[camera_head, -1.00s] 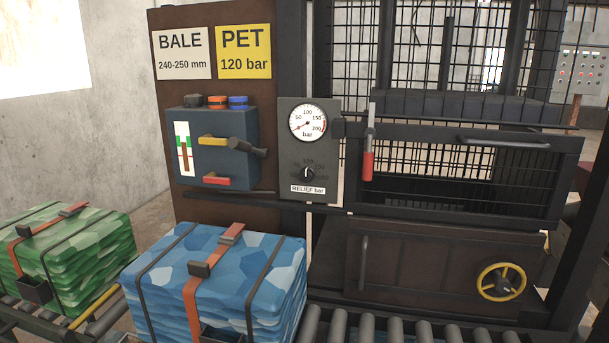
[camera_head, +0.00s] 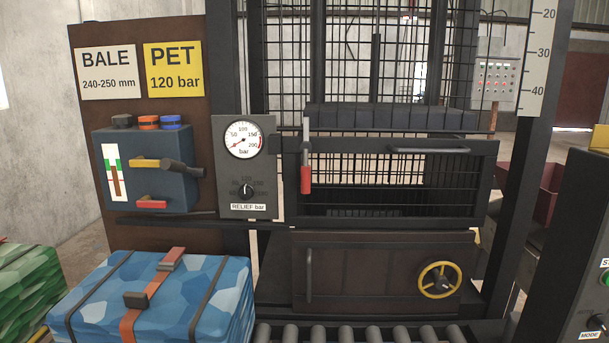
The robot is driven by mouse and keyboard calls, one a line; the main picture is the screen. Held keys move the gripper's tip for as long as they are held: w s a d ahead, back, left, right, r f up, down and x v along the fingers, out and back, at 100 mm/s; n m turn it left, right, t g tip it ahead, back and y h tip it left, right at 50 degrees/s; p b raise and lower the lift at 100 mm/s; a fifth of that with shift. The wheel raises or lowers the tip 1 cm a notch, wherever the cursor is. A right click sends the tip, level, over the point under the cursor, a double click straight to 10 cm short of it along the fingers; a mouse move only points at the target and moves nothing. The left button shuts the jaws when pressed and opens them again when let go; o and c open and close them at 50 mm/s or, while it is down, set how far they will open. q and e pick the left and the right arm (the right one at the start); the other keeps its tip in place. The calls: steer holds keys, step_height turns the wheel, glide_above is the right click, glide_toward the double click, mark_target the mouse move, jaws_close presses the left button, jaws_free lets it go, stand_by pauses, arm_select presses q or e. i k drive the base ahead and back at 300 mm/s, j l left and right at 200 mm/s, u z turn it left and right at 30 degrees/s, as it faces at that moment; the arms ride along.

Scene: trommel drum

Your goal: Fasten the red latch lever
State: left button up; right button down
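The red latch lever (camera_head: 306,178) is a grey bar with a red grip at its lower end. It hangs upright, grip down, at the left edge of the black mesh gate (camera_head: 390,146) of the press. The gate lies across the front of the press frame and looks level with it; whether the latch is engaged I cannot tell. Neither of my grippers is in the head view.
A gauge panel (camera_head: 243,203) and a blue valve box (camera_head: 150,192) are left of the gate. A brown lower door (camera_head: 370,273) with a yellow handwheel (camera_head: 439,280) sits below. A blue bale (camera_head: 185,300) and rollers (camera_head: 345,334) are in front. A dark control console (camera_head: 585,240) stands at right.

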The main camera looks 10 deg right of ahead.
mark_target(306, 147)
steer(key=i+j, duration=0.1)
steer(key=j, duration=1.05)
steer(key=i+j, duration=0.15)
steer(key=j, duration=0.45)
steer(key=i+j, duration=0.1)
steer(key=j, duration=0.45)
